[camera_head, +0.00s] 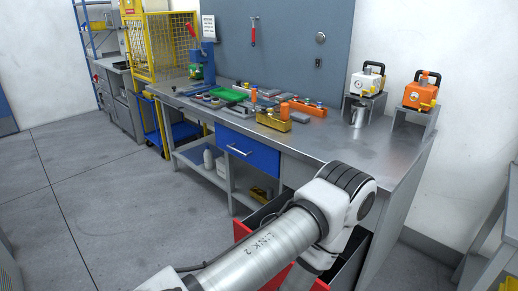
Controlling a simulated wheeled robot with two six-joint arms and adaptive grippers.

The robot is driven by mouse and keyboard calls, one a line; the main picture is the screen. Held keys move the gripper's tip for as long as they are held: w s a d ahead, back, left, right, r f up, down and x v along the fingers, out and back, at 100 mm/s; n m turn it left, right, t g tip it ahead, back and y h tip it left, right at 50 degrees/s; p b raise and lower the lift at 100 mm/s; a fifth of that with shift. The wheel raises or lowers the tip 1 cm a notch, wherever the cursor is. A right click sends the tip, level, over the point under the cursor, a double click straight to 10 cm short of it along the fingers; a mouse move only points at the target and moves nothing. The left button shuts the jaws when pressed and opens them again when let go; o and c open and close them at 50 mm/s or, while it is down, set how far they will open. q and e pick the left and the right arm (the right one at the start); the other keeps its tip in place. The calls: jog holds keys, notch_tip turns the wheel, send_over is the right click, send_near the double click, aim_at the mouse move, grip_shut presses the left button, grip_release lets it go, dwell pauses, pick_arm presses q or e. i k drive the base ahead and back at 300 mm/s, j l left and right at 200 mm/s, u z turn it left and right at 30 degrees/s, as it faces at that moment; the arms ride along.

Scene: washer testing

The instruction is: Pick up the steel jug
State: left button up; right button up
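A small shiny steel jug (358,116) stands upright on the right part of the metal workbench (335,148), near the front of a grey stand with a white device on top. Its finer details are too small to tell. One of my arms crosses the bottom of the view, its elbow in front of the bench's near edge and well below the jug. Neither of my grippers shows in this view.
An orange device (420,93) sits on a grey stand right of the white device (367,81). Yellow blocks (275,121), a green tray (229,95) and small parts crowd the bench's left and middle. A red drawer (243,231) stands open below. Floor at left is clear.

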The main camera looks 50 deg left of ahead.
aim_at(358, 111)
jog(key=u, duration=1.5)
